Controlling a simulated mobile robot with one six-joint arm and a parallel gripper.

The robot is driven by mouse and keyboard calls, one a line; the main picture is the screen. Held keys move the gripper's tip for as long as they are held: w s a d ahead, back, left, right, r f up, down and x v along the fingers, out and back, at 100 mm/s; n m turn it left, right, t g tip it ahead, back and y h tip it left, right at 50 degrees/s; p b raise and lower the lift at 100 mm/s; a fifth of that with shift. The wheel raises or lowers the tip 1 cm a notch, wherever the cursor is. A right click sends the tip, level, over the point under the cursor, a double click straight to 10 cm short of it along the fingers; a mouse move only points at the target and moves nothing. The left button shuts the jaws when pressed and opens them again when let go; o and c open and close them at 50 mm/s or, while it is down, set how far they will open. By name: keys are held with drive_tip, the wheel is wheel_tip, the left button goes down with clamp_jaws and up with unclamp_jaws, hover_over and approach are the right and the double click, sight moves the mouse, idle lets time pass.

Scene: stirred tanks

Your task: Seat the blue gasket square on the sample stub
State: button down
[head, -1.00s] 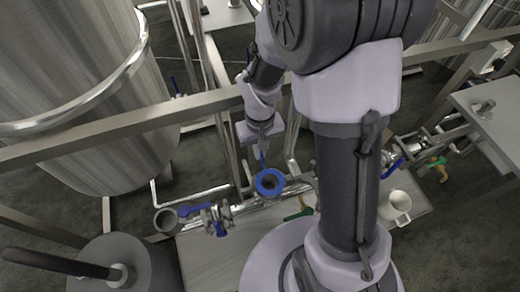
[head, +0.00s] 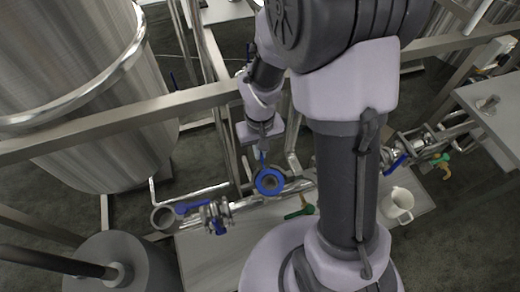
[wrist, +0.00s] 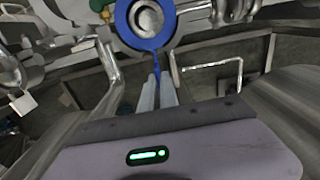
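The blue gasket (head: 269,181) is a ring with a thin tab, and its ring also fills the top of the wrist view (wrist: 123,24). My gripper (head: 262,154) is shut on the tab, which shows between the two pale fingers in the wrist view (wrist: 157,84). The ring hangs beyond the fingertips. A round metal pipe end (wrist: 148,18), which looks like the sample stub, shows through the ring's opening. I cannot tell whether the gasket touches it or sits flat on it.
A blue-handled valve (head: 214,215) and an open pipe end (head: 163,217) are to the left. A green-handled valve (head: 301,208) lies just right. A white mug (head: 398,204) stands on the bench. A steel rail (head: 90,127) crosses near my arm, beside a large tank (head: 75,90).

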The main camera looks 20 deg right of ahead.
drive_tip(key=shift+f, duration=0.25)
drive_tip(key=c, duration=2.1)
unclamp_jaws()
drive_tip(key=shift+f, duration=0.1)
drive_tip(key=o, duration=0.6)
drive_tip(key=shift+c, duration=0.2)
wheel_tip(320, 180, up, 18)
drive_tip(key=p, duration=0.7)
drive_tip(key=shift+f+p, duration=0.2)
drive_tip(key=shift+p, duration=0.15)
